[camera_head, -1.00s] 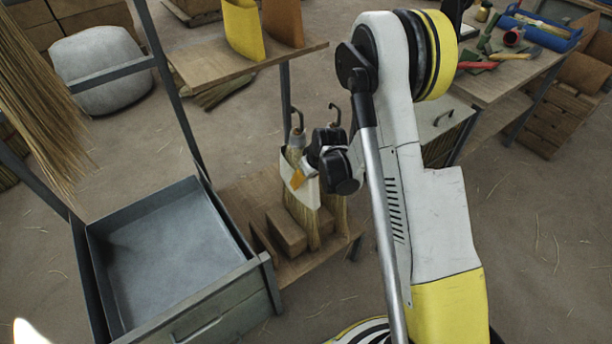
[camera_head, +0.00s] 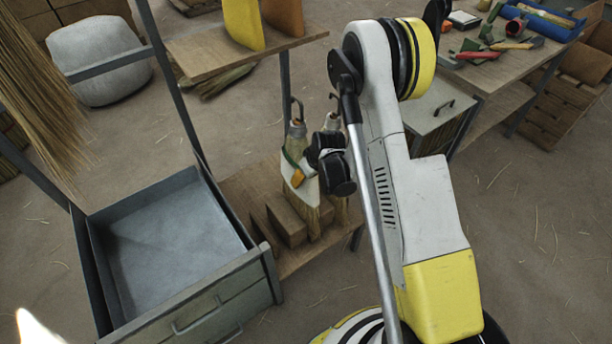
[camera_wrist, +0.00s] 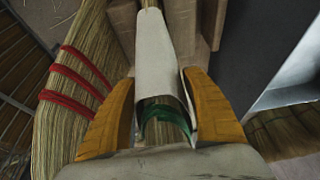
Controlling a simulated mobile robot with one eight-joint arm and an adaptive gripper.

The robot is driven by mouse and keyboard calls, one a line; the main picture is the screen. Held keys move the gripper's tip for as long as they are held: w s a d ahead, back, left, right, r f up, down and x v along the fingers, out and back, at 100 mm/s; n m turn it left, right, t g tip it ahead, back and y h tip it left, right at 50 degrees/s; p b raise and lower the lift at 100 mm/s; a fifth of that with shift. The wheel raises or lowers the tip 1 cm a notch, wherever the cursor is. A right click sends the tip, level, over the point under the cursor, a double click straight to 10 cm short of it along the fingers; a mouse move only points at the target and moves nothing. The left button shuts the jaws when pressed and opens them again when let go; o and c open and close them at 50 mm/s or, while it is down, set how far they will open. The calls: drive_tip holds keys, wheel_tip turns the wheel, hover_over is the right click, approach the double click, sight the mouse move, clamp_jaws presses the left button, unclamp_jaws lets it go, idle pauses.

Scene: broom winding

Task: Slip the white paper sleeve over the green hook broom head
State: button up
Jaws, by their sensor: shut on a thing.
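The green hook broom head (camera_head: 292,158) stands upright by the low wooden shelf, with a metal hook on top. Its green band (camera_wrist: 165,126) shows in the wrist view at the sleeve's near opening. The white paper sleeve (camera_wrist: 156,55) is around its bristles; straw shows inside the near opening and out of the far end. The sleeve also shows below the green band in the head view (camera_head: 308,192). My gripper (camera_wrist: 163,112) has its orange fingers on both sides of the sleeve's near end and is shut on it. My wrist partly hides this in the head view.
A broom with red bands (camera_wrist: 75,78) stands close on the left in the wrist view. A second hook broom head is partly hidden behind my wrist. Wooden blocks (camera_head: 286,222) lie on the shelf. An open grey drawer (camera_head: 175,250) is at the left.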

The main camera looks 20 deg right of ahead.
drive_tip(key=shift+f, duration=0.1)
idle(0.3)
drive_tip(key=o, duration=1)
drive_tip(key=v, duration=1.2)
